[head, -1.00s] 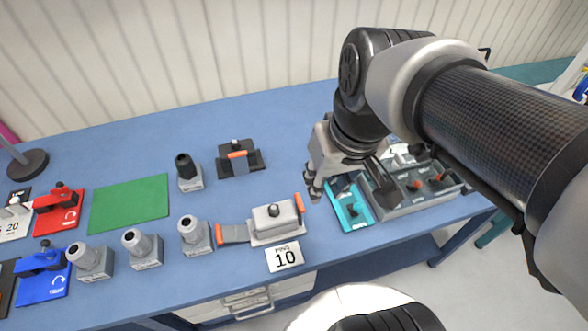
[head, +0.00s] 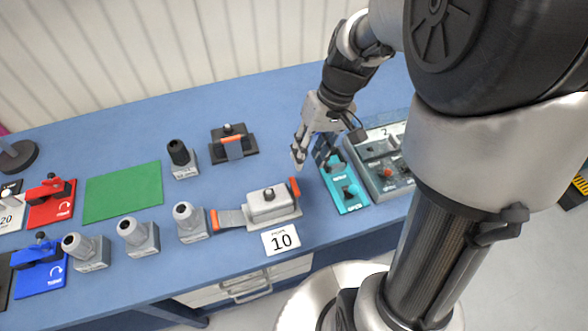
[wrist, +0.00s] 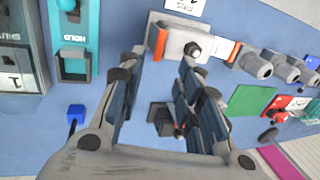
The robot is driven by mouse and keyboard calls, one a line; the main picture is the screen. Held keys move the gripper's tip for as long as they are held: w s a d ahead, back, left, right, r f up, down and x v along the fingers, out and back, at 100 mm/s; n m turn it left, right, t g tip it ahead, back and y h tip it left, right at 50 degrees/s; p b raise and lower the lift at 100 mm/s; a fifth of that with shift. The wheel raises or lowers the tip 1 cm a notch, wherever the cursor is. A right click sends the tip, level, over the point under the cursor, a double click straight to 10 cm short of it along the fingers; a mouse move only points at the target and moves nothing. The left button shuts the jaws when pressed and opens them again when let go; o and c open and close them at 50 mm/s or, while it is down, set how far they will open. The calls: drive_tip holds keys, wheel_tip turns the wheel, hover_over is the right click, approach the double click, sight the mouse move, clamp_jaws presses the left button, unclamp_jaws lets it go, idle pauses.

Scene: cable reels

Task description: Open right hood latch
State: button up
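The grey connector hood (head: 268,204) sits near the bench's front edge behind the "10" card. Its right orange-tipped latch (head: 294,187) stands upright against its right end. Its left latch (head: 227,218) lies folded outward. In the wrist view the hood (wrist: 184,42) is at the top, and its right latch (wrist: 160,42) appears on its left side. My gripper (head: 299,158) is above the bench, behind the right latch and apart from it. In the wrist view my gripper (wrist: 163,62) has its fingers wide apart, with nothing between them.
A teal fixture (head: 346,186) and a grey control box (head: 388,178) stand right of the hood. A black hood (head: 233,143) with an orange lever lies behind. Grey plug posts (head: 189,222) stand to the left. A green mat (head: 122,192) lies farther left.

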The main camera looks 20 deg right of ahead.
sight(296, 185)
drive_tip(key=b+x, duration=0.2)
drive_tip(key=x, duration=0.8)
drive_tip(key=shift+f+b, duration=0.15)
drive_tip(key=shift+b, duration=0.2)
clamp_jaws()
